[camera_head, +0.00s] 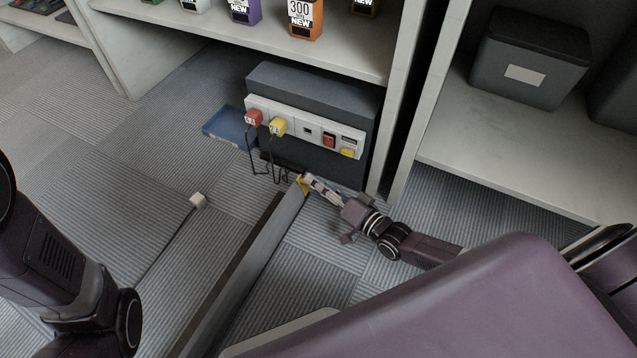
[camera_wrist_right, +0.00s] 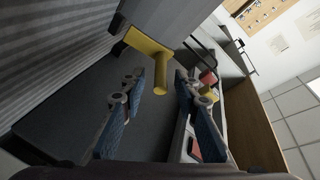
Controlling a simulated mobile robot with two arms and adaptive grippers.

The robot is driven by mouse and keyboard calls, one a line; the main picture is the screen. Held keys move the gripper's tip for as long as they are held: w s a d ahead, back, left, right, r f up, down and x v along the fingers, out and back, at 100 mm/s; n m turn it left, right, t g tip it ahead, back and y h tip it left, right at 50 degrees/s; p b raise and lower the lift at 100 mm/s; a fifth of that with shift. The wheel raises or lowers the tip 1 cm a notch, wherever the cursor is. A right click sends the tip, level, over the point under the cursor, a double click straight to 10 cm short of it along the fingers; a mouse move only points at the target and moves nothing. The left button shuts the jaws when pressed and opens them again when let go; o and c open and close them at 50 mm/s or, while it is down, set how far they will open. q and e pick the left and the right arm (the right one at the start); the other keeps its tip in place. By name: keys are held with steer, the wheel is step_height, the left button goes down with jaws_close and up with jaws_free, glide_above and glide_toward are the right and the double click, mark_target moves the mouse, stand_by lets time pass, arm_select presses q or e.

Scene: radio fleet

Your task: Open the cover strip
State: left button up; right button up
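The cover strip (camera_head: 265,243) is a long grey bar along the floor, with a dark band (camera_head: 232,272) beside its left edge. A yellow tab (camera_head: 303,186) sits at its far end. In the wrist view the yellow tab (camera_wrist_right: 148,46) has a short round peg, and the grey strip end (camera_wrist_right: 172,18) shows beyond it. My right gripper (camera_head: 308,180) is at the strip's far end. In the wrist view its fingers (camera_wrist_right: 160,78) are open on both sides of the peg, with gaps visible. My left arm shows at the left; its gripper is out of view.
A dark grey box with a socket panel (camera_head: 318,131) stands just beyond the strip, with red and yellow plugs and hanging black cables. A blue flat item (camera_head: 228,127) lies beside it. Shelf units (camera_head: 398,110) rise behind. A small white block (camera_head: 198,200) with a cord lies left on open carpet.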

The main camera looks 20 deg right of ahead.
steer(key=shift+s+d, duration=0.15)
steer(key=shift+s, duration=0.3)
steer(key=v, duration=1.1)
